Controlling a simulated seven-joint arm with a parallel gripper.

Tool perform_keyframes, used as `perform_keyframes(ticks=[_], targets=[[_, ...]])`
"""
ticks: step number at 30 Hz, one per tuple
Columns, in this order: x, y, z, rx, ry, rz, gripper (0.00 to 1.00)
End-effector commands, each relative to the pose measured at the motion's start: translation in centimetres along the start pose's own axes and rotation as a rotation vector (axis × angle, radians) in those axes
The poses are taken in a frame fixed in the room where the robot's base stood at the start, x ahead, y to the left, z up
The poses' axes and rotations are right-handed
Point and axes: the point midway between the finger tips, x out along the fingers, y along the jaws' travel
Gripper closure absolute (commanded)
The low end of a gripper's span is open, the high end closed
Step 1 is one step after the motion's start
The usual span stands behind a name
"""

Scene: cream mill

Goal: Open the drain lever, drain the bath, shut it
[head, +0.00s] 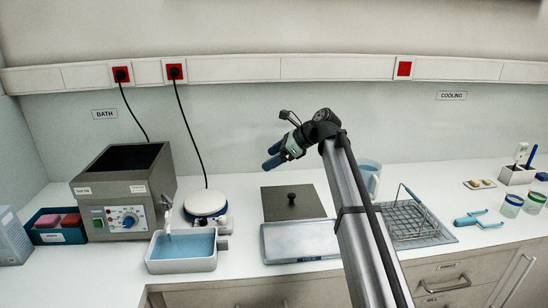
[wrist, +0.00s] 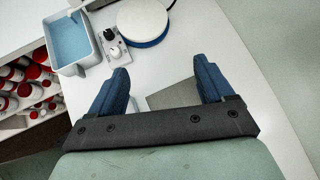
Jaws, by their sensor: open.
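The bath (head: 128,190) is a grey box at the left with a dial on its front and a dark inside; no water level can be made out in it. A small drain tap with its lever (head: 166,204) is at its lower right; the lever's exact position is too small to tell. Below it a white tray (head: 156,268) holds blue liquid, and it also shows in the wrist view (wrist: 94,42). My gripper (head: 271,156) is open and empty, raised above the bench to the right of the bath. Its blue fingers are spread in the wrist view (wrist: 162,68).
A round white plate device (head: 206,203) stands beside the tray. A dark lid with a knob (head: 292,203) and a flat grey pan (head: 300,242) lie mid-bench. A wire rack (head: 415,222), a blue-handled tool (head: 478,219) and glasses (head: 511,206) are at the right. Cables hang behind the bath.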

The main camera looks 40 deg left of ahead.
Motion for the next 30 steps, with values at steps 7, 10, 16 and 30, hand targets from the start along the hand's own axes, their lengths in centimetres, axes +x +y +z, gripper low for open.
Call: perform_keyframes(ticks=[7,10,16,30], targets=[[-0.1,-0.1,-0.1,0.001,-0.001,-0.003,0.19],[-0.1,-0.1,-0.1,0.001,-0.001,-0.003,0.2],[-0.1,0.0,-0.1,0.0,-0.002,-0.003,0.39],[12.2,11.8,5.6,0.033,-0.347,-0.216,0.62]])
